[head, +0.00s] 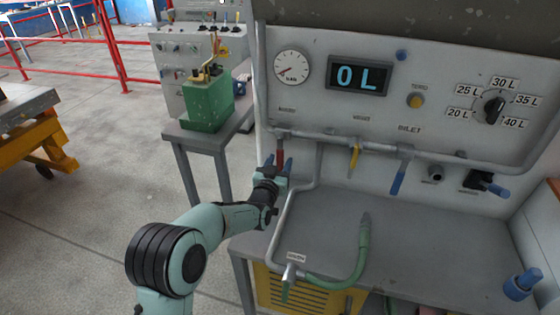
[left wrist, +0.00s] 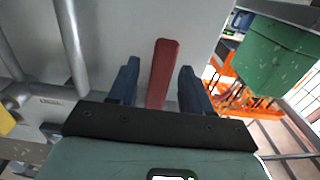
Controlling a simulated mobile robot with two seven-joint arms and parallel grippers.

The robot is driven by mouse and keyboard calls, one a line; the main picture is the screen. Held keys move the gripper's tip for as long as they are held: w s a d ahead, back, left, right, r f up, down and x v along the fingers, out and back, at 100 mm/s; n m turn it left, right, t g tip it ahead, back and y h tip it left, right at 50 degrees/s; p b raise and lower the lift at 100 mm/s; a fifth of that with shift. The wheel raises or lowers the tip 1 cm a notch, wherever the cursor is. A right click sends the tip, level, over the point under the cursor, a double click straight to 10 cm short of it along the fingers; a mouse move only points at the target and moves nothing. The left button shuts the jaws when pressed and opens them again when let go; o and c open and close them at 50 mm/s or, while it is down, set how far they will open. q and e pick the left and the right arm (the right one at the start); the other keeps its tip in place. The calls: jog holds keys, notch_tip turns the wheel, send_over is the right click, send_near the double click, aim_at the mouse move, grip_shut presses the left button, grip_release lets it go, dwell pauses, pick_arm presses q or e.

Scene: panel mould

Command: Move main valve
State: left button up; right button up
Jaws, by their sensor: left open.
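The red lever (head: 280,152) hangs down from the pipe at the left end of the panel, below a label too blurred to read surely; I take it as the main valve. My left gripper (head: 278,164) is at its lower end with its blue fingers open. In the left wrist view the red lever (left wrist: 163,75) stands between the two fingers of the gripper (left wrist: 157,85), with a gap on each side. It is not gripped. My right gripper is not in view.
A yellow lever (head: 354,157) and a blue lever (head: 397,180) hang farther right on the same pipe. A display (head: 358,77) reads 0 L, beside a round gauge (head: 292,67). A green hose (head: 355,262) lies on the grey bench (head: 430,240). A green box (head: 207,102) stands left.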

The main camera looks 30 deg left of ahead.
pick_arm(q)
jog(key=shift+w+a, duration=0.1)
jog(key=shift+w, duration=0.35)
grip_shut()
